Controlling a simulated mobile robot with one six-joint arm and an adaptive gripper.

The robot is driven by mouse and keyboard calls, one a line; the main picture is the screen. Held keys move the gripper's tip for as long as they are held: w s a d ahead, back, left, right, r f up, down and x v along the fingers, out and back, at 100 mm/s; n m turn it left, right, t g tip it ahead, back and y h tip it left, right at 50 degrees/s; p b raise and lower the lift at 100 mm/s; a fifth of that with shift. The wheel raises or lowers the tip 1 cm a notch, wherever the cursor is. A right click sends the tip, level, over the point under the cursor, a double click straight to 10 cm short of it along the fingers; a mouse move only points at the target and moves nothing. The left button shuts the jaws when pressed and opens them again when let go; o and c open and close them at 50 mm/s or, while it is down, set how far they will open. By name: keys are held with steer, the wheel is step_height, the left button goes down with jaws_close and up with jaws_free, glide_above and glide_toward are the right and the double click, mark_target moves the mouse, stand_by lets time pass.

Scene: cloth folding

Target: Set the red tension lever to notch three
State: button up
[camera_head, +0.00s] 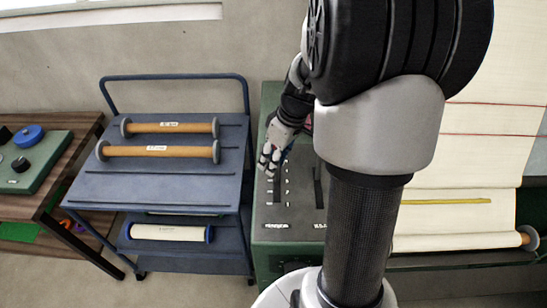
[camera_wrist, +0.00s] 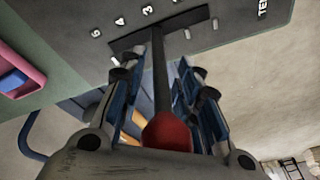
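The red lever knob (camera_wrist: 167,135) sits between the fingers of my gripper (camera_wrist: 158,90) in the wrist view. Its dark shaft (camera_wrist: 159,75) runs up to a slot (camera_wrist: 128,42) in the grey panel. The shaft enters the slot roughly beside the numeral 3 (camera_wrist: 148,9). The gripper is open around the lever, with visible gaps between the fingers and the shaft; whether a finger touches the knob is unclear. In the head view, my gripper (camera_head: 270,160) is over the upper end of the left slot (camera_head: 277,193), and the lever is hidden there.
The green console (camera_head: 257,215) has a second slot (camera_head: 318,185) to the right. A blue cart (camera_head: 150,188) with orange rollers stands left of it. A pink tray (camera_wrist: 38,78) lies beside the panel. Cream cloth (camera_head: 455,220) hangs at right. My arm hides much of the console.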

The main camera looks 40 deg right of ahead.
steer(key=shift+r, duration=0.1)
steer(key=shift+d+r, duration=0.15)
steer(key=shift+r, duration=0.05)
steer(key=v, duration=1.1)
steer(key=shift+r, duration=0.25)
steer(key=shift+s, duration=0.1)
